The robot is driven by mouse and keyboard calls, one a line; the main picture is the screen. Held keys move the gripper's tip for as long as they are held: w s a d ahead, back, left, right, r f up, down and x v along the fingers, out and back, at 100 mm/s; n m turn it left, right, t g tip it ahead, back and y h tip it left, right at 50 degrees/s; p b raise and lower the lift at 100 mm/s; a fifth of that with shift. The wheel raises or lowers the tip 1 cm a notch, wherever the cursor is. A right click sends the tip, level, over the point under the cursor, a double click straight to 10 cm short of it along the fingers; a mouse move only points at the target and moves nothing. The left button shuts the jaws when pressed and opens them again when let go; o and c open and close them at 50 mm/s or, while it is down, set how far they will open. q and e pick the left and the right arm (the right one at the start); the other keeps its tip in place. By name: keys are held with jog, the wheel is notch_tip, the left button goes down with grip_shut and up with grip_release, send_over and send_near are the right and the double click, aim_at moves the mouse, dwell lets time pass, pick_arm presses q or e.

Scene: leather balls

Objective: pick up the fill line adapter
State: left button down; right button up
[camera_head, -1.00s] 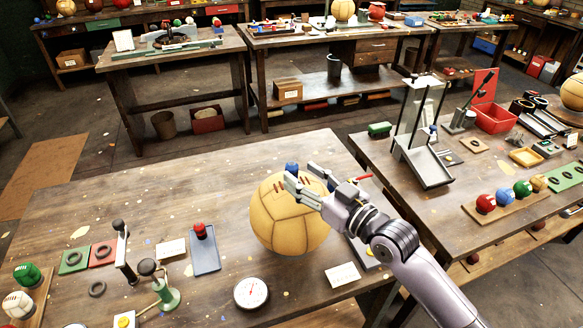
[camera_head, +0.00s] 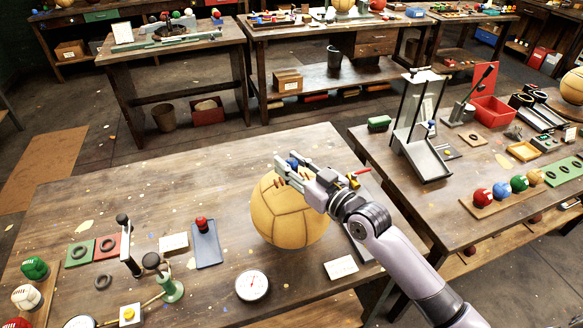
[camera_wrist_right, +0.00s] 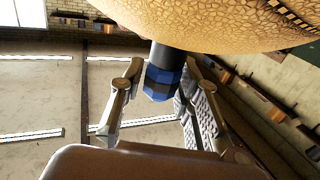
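The fill line adapter, a small blue faceted fitting on a dark stem (camera_wrist_right: 164,79), sits at the top of the tan leather ball (camera_head: 291,218). Its blue part also shows in the head view (camera_head: 292,163), partly hidden by my gripper. The stem meets the ball in the wrist view (camera_wrist_right: 235,25). My right gripper (camera_head: 284,169) is at the ball's top, and its open fingers stand on either side of the adapter. In the wrist view the gripper (camera_wrist_right: 163,100) shows a gap beside the left finger. My left gripper is not in view.
The ball rests on a wooden table (camera_head: 160,205). A round gauge (camera_head: 252,285) and a white card (camera_head: 341,267) lie in front of it. A blue plate with a red knob (camera_head: 202,224) is to its left. The table behind the ball is mostly clear.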

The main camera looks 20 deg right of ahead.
aim_at(292, 160)
grip_shut()
notch_tip(292, 160, up, 19)
jog(key=b, duration=0.2)
jog(key=shift+r+b, duration=0.15)
jog(key=shift+b, duration=0.15)
